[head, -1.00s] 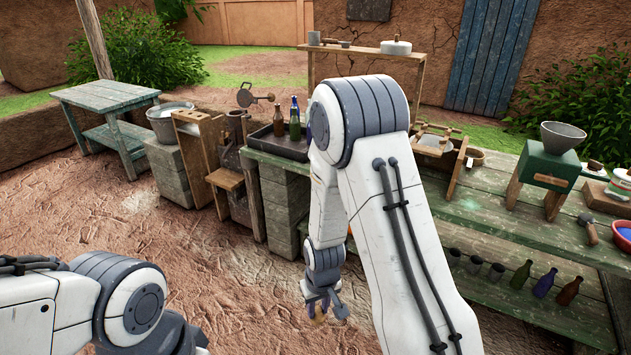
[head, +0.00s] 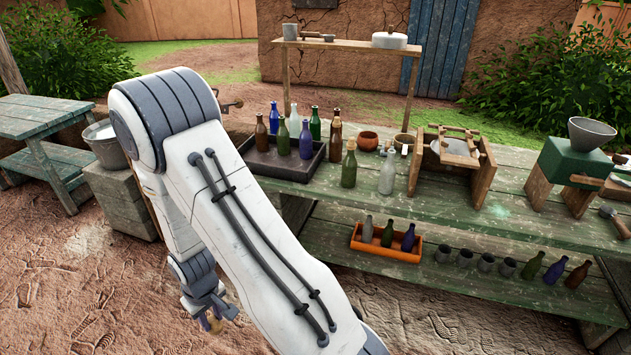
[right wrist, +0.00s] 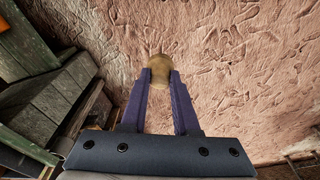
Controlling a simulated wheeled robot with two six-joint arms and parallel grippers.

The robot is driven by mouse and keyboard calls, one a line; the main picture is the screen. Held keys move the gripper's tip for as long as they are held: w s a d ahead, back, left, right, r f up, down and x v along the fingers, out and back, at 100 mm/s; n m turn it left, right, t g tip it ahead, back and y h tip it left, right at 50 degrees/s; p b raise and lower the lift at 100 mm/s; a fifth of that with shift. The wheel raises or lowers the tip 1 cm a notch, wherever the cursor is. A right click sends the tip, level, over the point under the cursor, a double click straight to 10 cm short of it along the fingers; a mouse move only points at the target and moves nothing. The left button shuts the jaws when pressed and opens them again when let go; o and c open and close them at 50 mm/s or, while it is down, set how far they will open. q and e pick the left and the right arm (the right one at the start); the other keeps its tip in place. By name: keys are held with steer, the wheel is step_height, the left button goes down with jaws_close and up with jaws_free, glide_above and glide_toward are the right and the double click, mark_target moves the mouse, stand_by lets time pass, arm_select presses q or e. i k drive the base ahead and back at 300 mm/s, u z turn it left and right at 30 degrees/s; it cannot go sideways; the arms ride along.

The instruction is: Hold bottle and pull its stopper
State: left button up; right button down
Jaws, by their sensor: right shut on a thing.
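My right gripper (head: 210,318) hangs low over the bare ground, left of the bench, in the head view. In the right wrist view my right gripper (right wrist: 160,76) is shut on a small tan, rounded piece that looks like a cork stopper (right wrist: 160,66). No bottle shows at its fingers. A green bottle (head: 349,170) with a tan top and a clear pale bottle (head: 387,174) stand upright on the bench top. My left gripper is out of view.
The green wooden bench (head: 460,205) runs to the right. Its lower shelf holds an orange crate (head: 386,250) of bottles, several cups and more bottles. A wooden frame (head: 455,160) and a funnel stand (head: 578,165) occupy the top. The ground around my right gripper is open.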

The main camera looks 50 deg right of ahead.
mark_target(388, 171)
steer(key=z, duration=0.25)
steer(key=i, duration=0.9)
steer(key=z, duration=1.25)
steer(key=i, duration=0.7)
steer(key=z, duration=0.75)
